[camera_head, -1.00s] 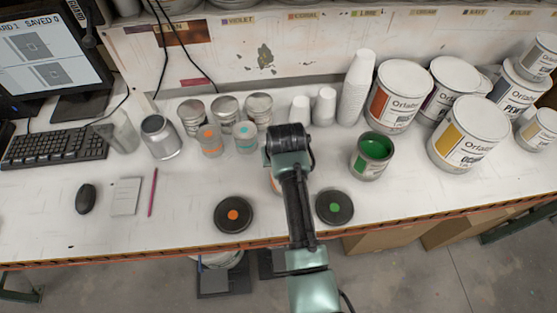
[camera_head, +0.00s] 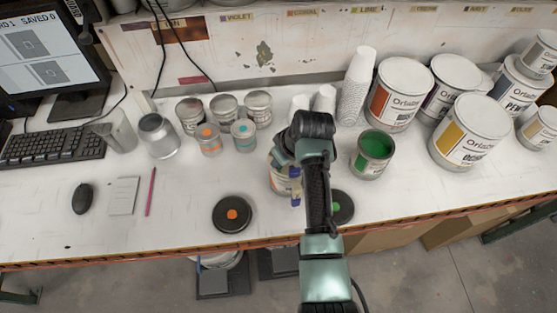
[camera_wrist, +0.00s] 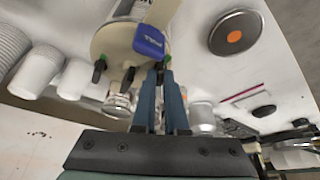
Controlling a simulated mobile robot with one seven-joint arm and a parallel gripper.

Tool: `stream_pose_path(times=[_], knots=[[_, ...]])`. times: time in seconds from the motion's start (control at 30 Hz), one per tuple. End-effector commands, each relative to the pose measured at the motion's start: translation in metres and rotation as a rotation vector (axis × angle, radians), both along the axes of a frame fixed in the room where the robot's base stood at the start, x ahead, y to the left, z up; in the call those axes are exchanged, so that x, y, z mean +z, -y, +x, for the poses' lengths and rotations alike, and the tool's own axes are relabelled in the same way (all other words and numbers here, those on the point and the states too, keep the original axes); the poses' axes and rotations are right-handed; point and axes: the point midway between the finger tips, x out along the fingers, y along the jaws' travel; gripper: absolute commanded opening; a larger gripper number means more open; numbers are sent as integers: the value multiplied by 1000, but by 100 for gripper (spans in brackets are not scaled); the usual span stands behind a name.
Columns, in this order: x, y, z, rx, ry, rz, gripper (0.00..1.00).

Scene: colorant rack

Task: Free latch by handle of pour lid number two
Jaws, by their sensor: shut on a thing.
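A can with an orange-and-white label (camera_head: 281,180) stands at the middle front of the bench, partly hidden by my arm. In the wrist view a pale round pour lid (camera_wrist: 112,42) carries a blue lettered tab (camera_wrist: 149,41) and small black latch handles, one of them at the left (camera_wrist: 98,71). My gripper (camera_wrist: 161,70) has its two blue fingers close together at the lid's rim, just below the blue tab. It is shut on a black latch handle (camera_wrist: 160,64); the fingertips hide part of it. Which number this lid has cannot be read.
Black discs with an orange dot (camera_head: 232,214) and a green dot (camera_head: 341,206) lie either side of the can. An open green paint can (camera_head: 373,154) stands to the right, with stacked white cups (camera_head: 357,88) behind. Small tins (camera_head: 223,108) stand back left.

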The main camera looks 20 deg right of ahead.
Motion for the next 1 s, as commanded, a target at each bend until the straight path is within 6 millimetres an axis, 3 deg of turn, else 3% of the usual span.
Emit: stream_pose_path(times=[0.6, 1.0], knots=[[-4, 4, 3, 583, 2, -2, 0], [-2, 4, 4, 835, 1, -3, 0]])
